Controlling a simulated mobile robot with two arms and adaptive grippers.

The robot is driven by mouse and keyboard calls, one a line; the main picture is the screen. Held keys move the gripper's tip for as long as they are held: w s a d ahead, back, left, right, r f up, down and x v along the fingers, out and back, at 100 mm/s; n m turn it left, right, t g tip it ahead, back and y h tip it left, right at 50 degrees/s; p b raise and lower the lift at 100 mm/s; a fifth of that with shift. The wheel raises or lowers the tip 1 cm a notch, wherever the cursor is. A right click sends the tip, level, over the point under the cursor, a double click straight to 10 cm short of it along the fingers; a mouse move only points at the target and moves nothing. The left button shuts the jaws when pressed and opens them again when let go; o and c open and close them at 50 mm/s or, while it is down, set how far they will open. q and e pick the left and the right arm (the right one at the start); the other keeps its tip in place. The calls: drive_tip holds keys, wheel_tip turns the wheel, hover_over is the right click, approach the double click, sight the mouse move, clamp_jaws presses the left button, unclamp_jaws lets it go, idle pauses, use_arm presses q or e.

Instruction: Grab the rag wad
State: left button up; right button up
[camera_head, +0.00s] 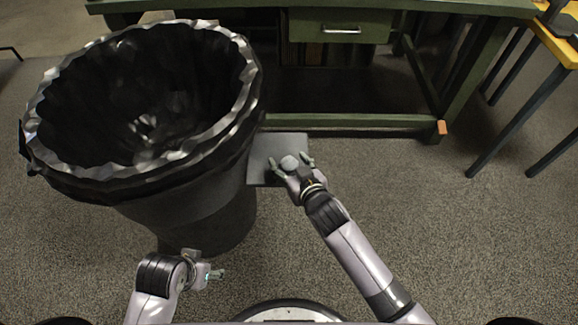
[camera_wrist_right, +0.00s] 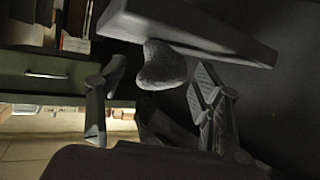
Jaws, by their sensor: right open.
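The rag wad (camera_head: 289,163) is a small grey lump on a flat dark-grey slab (camera_head: 264,150) beside the bin. My right gripper (camera_head: 290,166) is open, with its fingers on either side of the wad in the head view. In the right wrist view the wad (camera_wrist_right: 161,66) lies against the slab (camera_wrist_right: 215,42), between the spread fingers of my right gripper (camera_wrist_right: 152,88) and beyond them. I see no clear finger contact. My left gripper (camera_head: 212,275) is low at the left, away from the wad; its opening is unclear.
A large bin (camera_head: 190,205) with a black liner (camera_head: 75,180) stands left of the slab. A green bench (camera_head: 350,122) with a drawer (camera_head: 340,27) is behind. A yellow-topped table (camera_head: 555,42) stands at the right. Carpet between them is clear.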

drive_tip(key=shift+w, duration=0.15)
drive_tip(key=shift+c, duration=0.5)
drive_tip(key=c, duration=0.8)
drive_tip(key=shift+c, duration=0.2)
